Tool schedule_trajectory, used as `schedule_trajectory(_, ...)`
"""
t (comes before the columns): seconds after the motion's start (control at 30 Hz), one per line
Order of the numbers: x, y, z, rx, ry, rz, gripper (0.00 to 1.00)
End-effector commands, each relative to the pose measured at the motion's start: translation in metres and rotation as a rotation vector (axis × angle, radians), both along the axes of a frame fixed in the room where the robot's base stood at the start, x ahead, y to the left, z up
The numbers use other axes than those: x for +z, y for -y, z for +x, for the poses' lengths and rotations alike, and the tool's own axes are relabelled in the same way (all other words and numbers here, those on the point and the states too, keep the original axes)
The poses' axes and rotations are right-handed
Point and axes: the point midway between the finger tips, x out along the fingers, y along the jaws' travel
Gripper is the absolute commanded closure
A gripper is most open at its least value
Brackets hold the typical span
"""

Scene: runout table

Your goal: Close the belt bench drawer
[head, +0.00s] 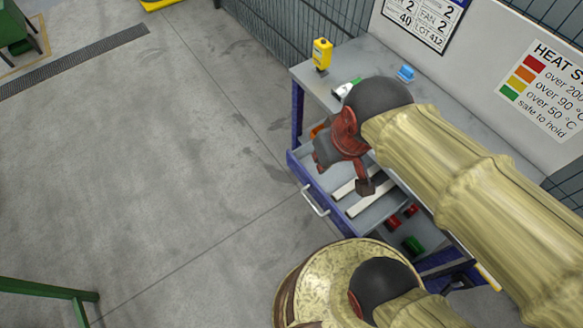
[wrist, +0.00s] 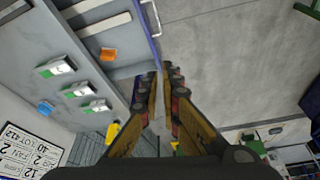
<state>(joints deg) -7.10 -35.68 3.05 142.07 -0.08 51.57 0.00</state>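The belt bench drawer (head: 296,163) is pulled out from under the grey bench top. Its blue front carries a silver bar handle (head: 315,201). In the wrist view the drawer's inside (wrist: 128,57) and its handle (wrist: 156,18) show at the top. My gripper (wrist: 160,74) has its fingers drawn close together, with nothing seen held between them. In the head view my gripper (head: 343,168) is above the drawer's left part and hides some of it. Its tips overlap the blue front edge in the wrist view; I cannot tell if they touch.
Pale bars (head: 370,198) and an orange piece (wrist: 108,55) lie in the drawer. A yellow device (head: 322,54), a blue item (head: 405,73) and green-and-white pieces stand on the bench top. Red and green items sit on a lower shelf. Open concrete floor (head: 190,150) lies left of the drawer.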

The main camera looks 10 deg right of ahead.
Motion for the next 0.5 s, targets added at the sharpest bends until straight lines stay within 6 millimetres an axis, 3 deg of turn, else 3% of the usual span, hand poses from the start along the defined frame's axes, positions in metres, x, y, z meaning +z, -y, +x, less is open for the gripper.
schedule_trajectory(0.27, -0.04, -0.038, 0.028, 0.222, -0.239, -0.126, 1.0)
schedule_trajectory(0.5, -0.091, -0.068, 0.057, 0.524, -0.378, -0.29, 1.0)
